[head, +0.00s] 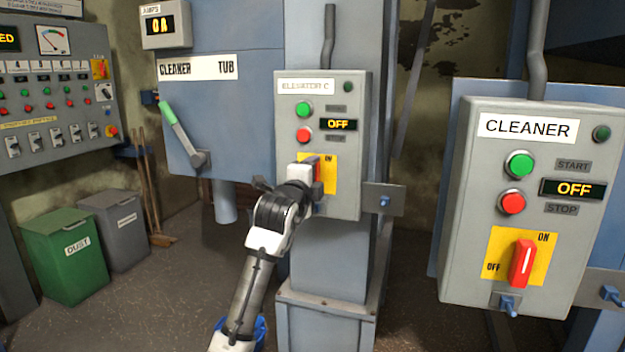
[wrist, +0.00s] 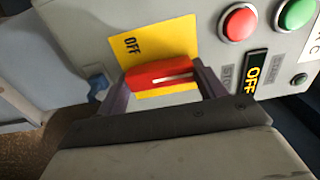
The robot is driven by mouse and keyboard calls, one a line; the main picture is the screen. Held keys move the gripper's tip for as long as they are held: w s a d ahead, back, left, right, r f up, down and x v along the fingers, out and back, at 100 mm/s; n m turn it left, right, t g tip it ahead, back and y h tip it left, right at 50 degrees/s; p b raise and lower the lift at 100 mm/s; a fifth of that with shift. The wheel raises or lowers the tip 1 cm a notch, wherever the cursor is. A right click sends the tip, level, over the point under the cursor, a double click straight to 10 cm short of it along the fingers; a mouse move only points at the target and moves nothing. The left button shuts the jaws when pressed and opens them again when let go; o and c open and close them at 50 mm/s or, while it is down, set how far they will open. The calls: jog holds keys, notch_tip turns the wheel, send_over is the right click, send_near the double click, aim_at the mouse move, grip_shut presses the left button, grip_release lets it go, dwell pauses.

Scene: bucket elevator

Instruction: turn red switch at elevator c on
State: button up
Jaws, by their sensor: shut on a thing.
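The elevator C box (head: 345,205) hangs on the blue column, with "OFF" lit on its display (head: 338,124). Its red switch (head: 318,169) sits on a yellow plate (head: 329,180) and is partly hidden by my gripper (head: 306,172). In the wrist view the red switch (wrist: 162,74) lies between the two fingers of my gripper (wrist: 160,82), which are shut on it. The white mark on its handle is toward the display end. "OFF" shows on the yellow plate (wrist: 180,35) beside the handle; the "ON" word is hidden there but shows in the head view.
A green button (head: 304,110) and a red button (head: 304,135) sit above the switch. The cleaner box (head: 465,240) stands at the right with its own red switch (head: 522,264). A lever with a green grip (head: 168,113) is at the left. Bins (head: 65,260) stand farther left.

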jog(key=o, duration=1)
jog(key=b+v, duration=0.2)
jog(key=v, duration=1.2)
